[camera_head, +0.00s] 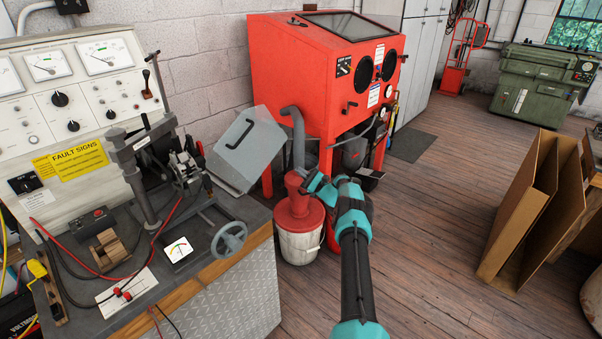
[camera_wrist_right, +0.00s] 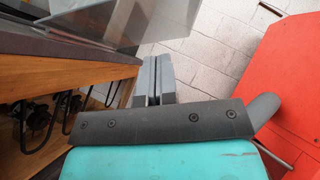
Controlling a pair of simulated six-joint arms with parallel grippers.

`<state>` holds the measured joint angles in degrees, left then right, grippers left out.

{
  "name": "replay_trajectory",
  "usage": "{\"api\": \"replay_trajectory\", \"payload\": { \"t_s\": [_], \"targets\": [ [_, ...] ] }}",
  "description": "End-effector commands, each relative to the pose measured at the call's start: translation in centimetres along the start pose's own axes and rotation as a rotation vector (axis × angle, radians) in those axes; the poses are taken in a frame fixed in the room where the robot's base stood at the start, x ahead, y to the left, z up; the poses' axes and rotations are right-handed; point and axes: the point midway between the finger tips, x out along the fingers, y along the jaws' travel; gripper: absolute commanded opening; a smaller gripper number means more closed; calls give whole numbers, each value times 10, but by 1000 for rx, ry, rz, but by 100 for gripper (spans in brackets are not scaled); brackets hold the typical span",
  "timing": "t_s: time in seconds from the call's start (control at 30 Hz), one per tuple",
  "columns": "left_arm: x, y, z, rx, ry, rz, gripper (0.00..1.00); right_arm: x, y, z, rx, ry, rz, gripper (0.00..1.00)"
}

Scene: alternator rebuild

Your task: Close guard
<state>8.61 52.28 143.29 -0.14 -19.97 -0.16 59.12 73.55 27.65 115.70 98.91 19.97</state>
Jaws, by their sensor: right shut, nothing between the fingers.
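The guard (camera_head: 243,147) is a grey box-shaped cover with a dark bent handle (camera_head: 240,134). It stands tilted at the back right end of the test bench, swung away from the clamp fixture (camera_head: 187,172). In the right wrist view a grey sheet-like part, apparently the guard (camera_wrist_right: 165,18), shows at the top. My right gripper (camera_head: 312,184) is to the right of the guard and lower, in front of the red cabinet and apart from the handle. Its two grey fingers (camera_wrist_right: 153,75) are together and empty. My left gripper is not in view.
The bench (camera_head: 215,262) carries a handwheel (camera_head: 229,239), red and black leads and a gauge panel (camera_head: 75,110). A red blasting cabinet (camera_head: 320,75) and a red-topped bucket (camera_head: 299,243) stand close to my right gripper. Cardboard (camera_head: 520,215) stands at right; the floor between is clear.

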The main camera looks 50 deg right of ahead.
Motion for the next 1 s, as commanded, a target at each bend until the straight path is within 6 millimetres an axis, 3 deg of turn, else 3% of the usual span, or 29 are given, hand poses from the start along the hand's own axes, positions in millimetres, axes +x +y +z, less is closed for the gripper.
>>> {"api": "replay_trajectory", "payload": {
  "t_s": [0.43, 1.0],
  "targets": [
    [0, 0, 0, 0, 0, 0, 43, 77, 0, 1, -1, -2, 2, 0],
    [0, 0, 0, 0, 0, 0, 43, 101, 1, 28, 1, 0, 1, 0]
  ]
}}
